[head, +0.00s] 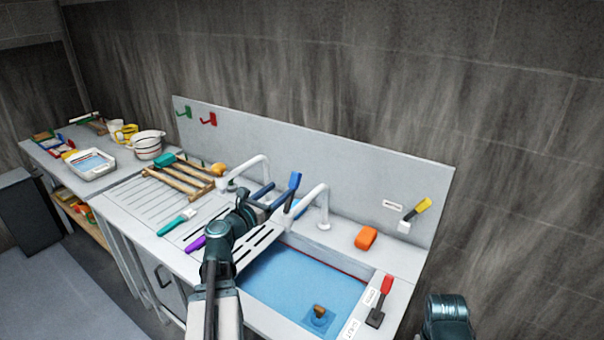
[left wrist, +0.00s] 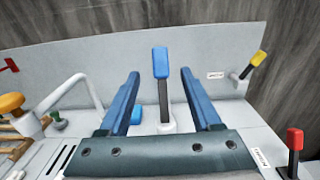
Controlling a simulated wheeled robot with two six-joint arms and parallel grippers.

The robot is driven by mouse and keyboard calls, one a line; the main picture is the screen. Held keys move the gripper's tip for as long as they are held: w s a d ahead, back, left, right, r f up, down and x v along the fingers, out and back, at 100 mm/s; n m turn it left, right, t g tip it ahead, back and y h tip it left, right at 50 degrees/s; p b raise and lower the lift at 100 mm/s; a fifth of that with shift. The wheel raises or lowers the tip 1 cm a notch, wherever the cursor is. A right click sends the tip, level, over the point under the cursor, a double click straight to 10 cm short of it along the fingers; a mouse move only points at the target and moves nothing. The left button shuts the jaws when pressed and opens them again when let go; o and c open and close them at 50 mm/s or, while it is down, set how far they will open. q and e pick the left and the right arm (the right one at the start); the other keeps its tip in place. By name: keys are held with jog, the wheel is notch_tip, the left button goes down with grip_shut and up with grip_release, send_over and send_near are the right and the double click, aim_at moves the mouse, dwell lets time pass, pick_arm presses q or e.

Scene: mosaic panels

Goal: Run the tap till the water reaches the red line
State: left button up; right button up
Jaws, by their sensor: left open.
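The sink basin on the right holds blue water (head: 290,280). A thin red line (head: 345,268) runs along the basin's back wall, just above the water as seen from here. A white curved tap (head: 323,205) stands behind the basin; I cannot make out a stream from its spout. A blue-topped lever (head: 295,181) stands by the tap. My left gripper (head: 280,190) is open at this lever. In the left wrist view, the blue lever (left wrist: 161,62) stands upright between the two spread fingers (left wrist: 160,78), with visible gaps on both sides. My right gripper is out of sight.
A red lever (head: 386,284) stands at the basin's right, and a yellow lever (head: 423,206) is on the back panel. An orange block (head: 366,238) lies behind the basin. A brown knob (head: 319,311) shows in the water. A wooden rack (head: 185,178) and brushes lie on the left drainer.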

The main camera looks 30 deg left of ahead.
pick_arm(q)
jog(key=w+d, duration=0.1)
jog(key=w, duration=1.1)
grip_shut()
dwell(1.1)
